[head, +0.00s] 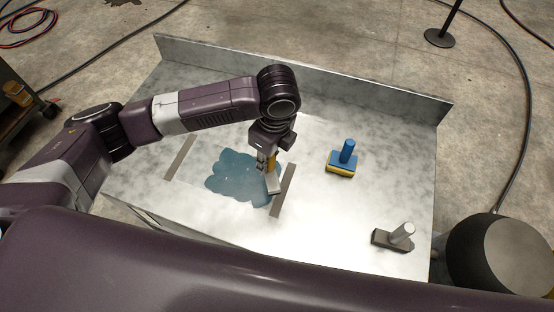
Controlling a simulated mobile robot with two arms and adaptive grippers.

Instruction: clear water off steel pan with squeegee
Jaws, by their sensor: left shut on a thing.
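My left gripper (267,163) points down over the puddle's right edge. It is shut on the squeegee (273,184), which has a yellow-orange handle and a pale grey head. The head is low at the puddle's right side; I cannot tell if it touches the pan. The gripper hides part of the handle. My right gripper is not in view.
Two grey-brown strips lie on the pan, one left (180,157) and one right (284,190) of the puddle. A blue-handled yellow block (342,166) and a grey-handled dark tool (393,238) stand to the right.

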